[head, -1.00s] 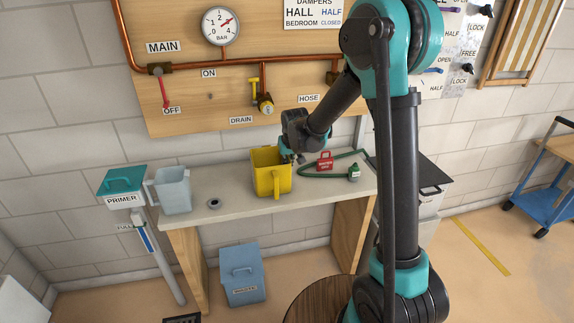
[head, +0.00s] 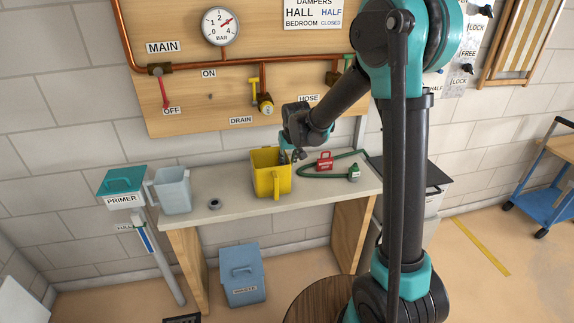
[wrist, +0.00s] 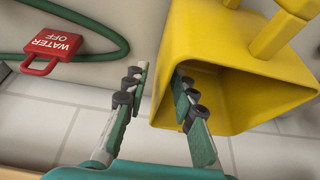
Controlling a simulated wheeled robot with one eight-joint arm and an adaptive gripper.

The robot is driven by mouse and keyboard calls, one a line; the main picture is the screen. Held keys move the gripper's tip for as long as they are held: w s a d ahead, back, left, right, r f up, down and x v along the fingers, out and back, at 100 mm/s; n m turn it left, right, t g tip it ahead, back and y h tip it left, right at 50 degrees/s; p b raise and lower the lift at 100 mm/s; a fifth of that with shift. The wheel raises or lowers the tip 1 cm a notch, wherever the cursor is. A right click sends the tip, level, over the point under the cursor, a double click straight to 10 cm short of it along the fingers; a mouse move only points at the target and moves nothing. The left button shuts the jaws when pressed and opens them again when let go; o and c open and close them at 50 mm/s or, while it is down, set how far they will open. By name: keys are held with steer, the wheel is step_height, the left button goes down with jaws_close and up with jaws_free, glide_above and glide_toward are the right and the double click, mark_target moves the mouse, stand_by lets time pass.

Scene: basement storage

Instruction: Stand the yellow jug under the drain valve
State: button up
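The yellow jug (head: 264,181) stands upright on the bench, its handle toward the camera, below and slightly right of the drain valve (head: 265,103) on the board. The valve has a yellow lever. My gripper (head: 291,157) is at the jug's right rim. In the wrist view, the jug (wrist: 215,55) fills the upper right, with its open mouth showing. My gripper (wrist: 162,90) has its fingers apart, one over the jug's mouth and one outside, with the rim's edge between them. I see a gap beside the outer finger; contact with the inner one is unclear.
A red "water off" tag (head: 325,161) and a green hose (head: 320,176) lie right of the jug. A blue-grey bin (head: 242,275) is below.

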steer(key=v, duration=0.9)
steer(key=s+d+f+m, duration=0.1)
steer(key=s+d+f, duration=0.2)
steer(key=s+d, duration=0.4)
steer(key=s+d+f+m+h, duration=0.1)
steer(key=s+d+f, duration=0.3)
steer(key=s+d, duration=0.3)
steer(key=s+d+f+m, duration=0.1)
steer(key=s+d+f, duration=0.2)
steer(key=s+d, duration=0.4)
steer(key=s, duration=0.5)
steer(key=shift+d+f, duration=0.2)
steer(key=shift+f, duration=0.2)
